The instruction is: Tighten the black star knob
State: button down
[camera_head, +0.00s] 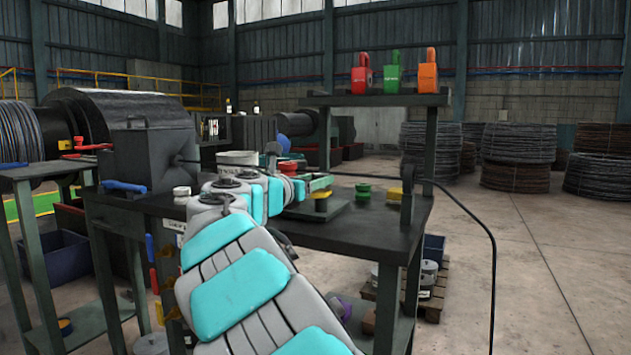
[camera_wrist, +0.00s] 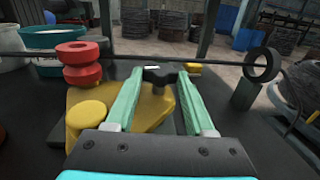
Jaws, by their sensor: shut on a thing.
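The black star knob (camera_wrist: 158,76) shows in the wrist view, on top of a yellow base piece (camera_wrist: 150,112). My gripper (camera_wrist: 159,72) has its two green fingers on either side of the knob and is shut on it. In the head view, my gripper (camera_head: 318,182) is over the far part of the dark bench, and the knob cannot be made out there. The underside of the knob is hidden by the fingers and the yellow piece.
A red stacked knob (camera_wrist: 80,62) and a yellow round cap (camera_wrist: 88,115) are close to the left finger. A green knob (camera_head: 363,190) stands on the bench (camera_head: 350,235). Padlocks (camera_head: 394,72) stand on the shelf above.

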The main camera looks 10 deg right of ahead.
jog(key=shift+r, duration=0.1)
jog(key=c, duration=0.5)
grip_release()
jog(key=shift+c, duration=0.2)
jog(key=shift+d, duration=0.1)
jog(key=shift+s+n+t+y, duration=0.1)
jog(key=shift+n+t+y, duration=0.3)
jog(key=shift+d+y, duration=0.15)
jog(key=shift+y, duration=0.15)
jog(key=shift+s+d+n+t+y, duration=0.1)
jog(key=shift+d+n+t+y, duration=0.1)
jog(key=shift+n+t+y, duration=0.6)
jog(key=shift+s+d+n+t+y, duration=0.15)
jog(key=shift+n+t+y, duration=0.35)
jog(key=shift+n+y, duration=0.55)
jog(key=shift+d+n+t+y+b, duration=0.15)
jog(key=shift+n+t+y+b, duration=0.25)
jog(key=shift+y, duration=0.6)
jog(key=shift+d+n+t+y+b, duration=0.1)
jog(key=shift+n+t+y+b, duration=0.1)
jog(key=shift+n+y+b, duration=0.6)
jog(key=shift+d+n+y+b, duration=0.15)
jog(key=shift+n+y+b, duration=0.2)
jog(key=shift+y, duration=0.6)
